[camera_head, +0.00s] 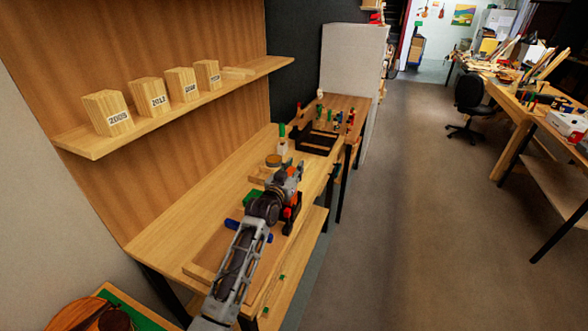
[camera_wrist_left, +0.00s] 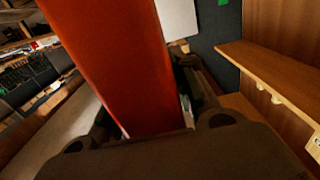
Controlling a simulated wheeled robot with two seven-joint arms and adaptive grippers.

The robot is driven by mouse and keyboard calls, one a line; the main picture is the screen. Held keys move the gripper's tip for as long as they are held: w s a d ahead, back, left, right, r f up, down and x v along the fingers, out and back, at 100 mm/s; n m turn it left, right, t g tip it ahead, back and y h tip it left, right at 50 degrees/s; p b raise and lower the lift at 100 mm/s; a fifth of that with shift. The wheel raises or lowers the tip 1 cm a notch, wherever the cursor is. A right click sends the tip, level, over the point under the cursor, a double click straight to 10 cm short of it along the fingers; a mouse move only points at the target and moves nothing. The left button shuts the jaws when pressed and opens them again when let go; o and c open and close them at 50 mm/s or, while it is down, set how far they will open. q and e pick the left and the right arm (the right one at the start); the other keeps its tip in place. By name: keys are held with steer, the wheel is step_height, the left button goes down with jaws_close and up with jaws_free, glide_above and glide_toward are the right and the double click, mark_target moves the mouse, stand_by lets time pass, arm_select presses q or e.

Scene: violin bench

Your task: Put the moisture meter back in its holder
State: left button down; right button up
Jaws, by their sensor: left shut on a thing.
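My left gripper (camera_head: 285,181) reaches over the workbench from the lower left of the head view. It is shut on a long orange-red thing, most likely the moisture meter, which fills the middle of the left wrist view (camera_wrist_left: 112,55) between the dark fingers. In the head view only small orange parts of it show beside the gripper. A black piece (camera_head: 291,222) stands at the bench's front edge, just below the gripper; I cannot tell whether it is the holder. My right gripper is out of view.
The workbench (camera_head: 175,238) has a green block (camera_head: 252,198), a blue thing (camera_head: 233,224) and a round jar (camera_head: 273,161) near my arm. A wall shelf (camera_head: 75,142) with numbered wooden blocks hangs above. A black tray (camera_head: 317,142) lies farther back. Open floor is on the right.

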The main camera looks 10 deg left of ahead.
arm_select(q)
steer(key=shift+f, duration=0.1)
steer(key=c, duration=1.1)
jaws_free()
steer(key=shift+s, duration=0.15)
steer(key=shift+s+a, duration=0.4)
steer(key=shift+s, duration=1.5)
steer(key=shift+s+a, duration=0.35)
steer(key=shift+s, duration=1.6)
steer(key=shift+s+a, duration=0.4)
steer(key=shift+s, duration=1.5)
